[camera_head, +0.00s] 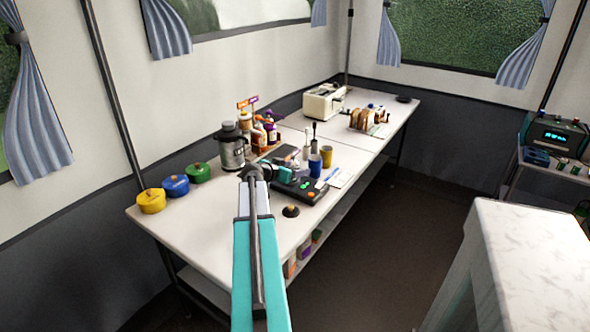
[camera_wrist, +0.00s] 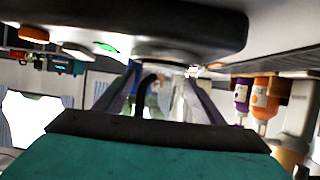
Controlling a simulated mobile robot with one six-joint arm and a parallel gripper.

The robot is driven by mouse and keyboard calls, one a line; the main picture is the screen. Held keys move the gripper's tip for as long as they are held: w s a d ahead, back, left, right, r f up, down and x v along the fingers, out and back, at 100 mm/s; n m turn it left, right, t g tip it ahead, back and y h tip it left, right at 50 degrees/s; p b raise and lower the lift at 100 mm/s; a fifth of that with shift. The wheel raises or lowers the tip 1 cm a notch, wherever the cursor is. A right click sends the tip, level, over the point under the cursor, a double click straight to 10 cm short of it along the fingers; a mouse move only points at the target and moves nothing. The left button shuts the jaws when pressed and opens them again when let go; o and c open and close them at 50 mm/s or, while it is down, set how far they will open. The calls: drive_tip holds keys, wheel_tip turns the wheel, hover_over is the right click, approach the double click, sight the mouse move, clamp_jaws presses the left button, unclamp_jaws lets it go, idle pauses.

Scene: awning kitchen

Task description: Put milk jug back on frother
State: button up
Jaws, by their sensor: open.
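My gripper (camera_head: 268,171) is over the long white table, at the left end of a black appliance (camera_head: 308,192) with green and red parts. I cannot tell for sure whether this appliance is the frother. In the wrist view, which looks upside down, my gripper (camera_wrist: 162,74) is open, with its two fingers spread. A dark curved strip and something pale and shiny show between the fingers. They may be the milk jug's handle and body, but blur hides the shape and any contact. In the head view my arm and gripper hide that spot.
A silver appliance with a black lid (camera_head: 232,150) stands behind my gripper. Yellow (camera_head: 151,201), blue (camera_head: 175,186) and green (camera_head: 199,173) pots line the left end. A yellow cup (camera_head: 326,157) stands right of the gripper. Bottles (camera_head: 270,130) and a toaster (camera_head: 323,102) are farther back. The front left tabletop is clear.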

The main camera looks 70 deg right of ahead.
drive_tip(key=shift+r+p, duration=0.25)
drive_tip(key=shift+p, duration=0.1)
drive_tip(key=b+v, duration=0.1)
drive_tip(key=v, duration=1.1)
idle(0.6)
